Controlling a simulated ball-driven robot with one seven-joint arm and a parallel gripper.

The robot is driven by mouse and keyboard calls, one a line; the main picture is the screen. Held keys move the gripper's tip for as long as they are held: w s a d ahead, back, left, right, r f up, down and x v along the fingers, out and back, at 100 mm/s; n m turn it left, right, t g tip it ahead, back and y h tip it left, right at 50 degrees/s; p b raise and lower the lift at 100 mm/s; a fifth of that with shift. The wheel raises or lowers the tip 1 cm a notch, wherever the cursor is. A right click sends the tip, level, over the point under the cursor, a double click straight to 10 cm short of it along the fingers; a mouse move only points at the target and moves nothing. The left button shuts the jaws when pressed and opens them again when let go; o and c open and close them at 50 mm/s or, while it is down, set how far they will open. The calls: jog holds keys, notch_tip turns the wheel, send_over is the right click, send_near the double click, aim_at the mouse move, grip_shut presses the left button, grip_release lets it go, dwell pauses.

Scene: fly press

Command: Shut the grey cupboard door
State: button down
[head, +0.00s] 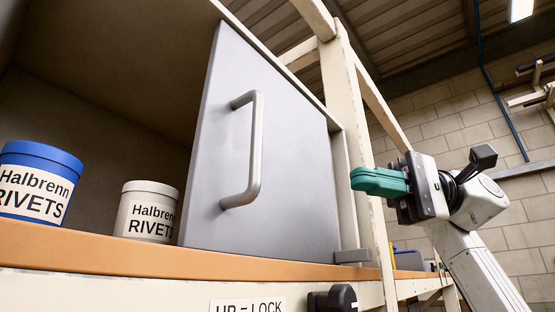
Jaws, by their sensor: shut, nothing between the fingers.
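The grey cupboard door (285,150) stands open in the head view, swung out from the cupboard's right side. A bar handle (257,150) is fixed upright on its visible face. To the left of the door, the cupboard's inside is in plain view. My gripper (353,180) is to the right of the door, with its green fingers shut and empty, pointing left. In the picture its fingertips are close to the door's right edge. I cannot tell how far apart they are in depth.
A blue tin (38,182) and a white tin (148,210), both labelled rivets, stand inside the cupboard on an orange-brown shelf edge (130,255). A cream post (355,140) rises behind my gripper. A black knob (335,298) sticks out below the shelf.

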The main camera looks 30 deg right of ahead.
aim_at(260, 184)
jog(key=a+p, duration=0.2)
jog(key=a, duration=1.1)
jog(key=shift+w+a+p, duration=0.15)
jog(key=shift+w+p, duration=0.15)
jog(key=shift+w, duration=0.05)
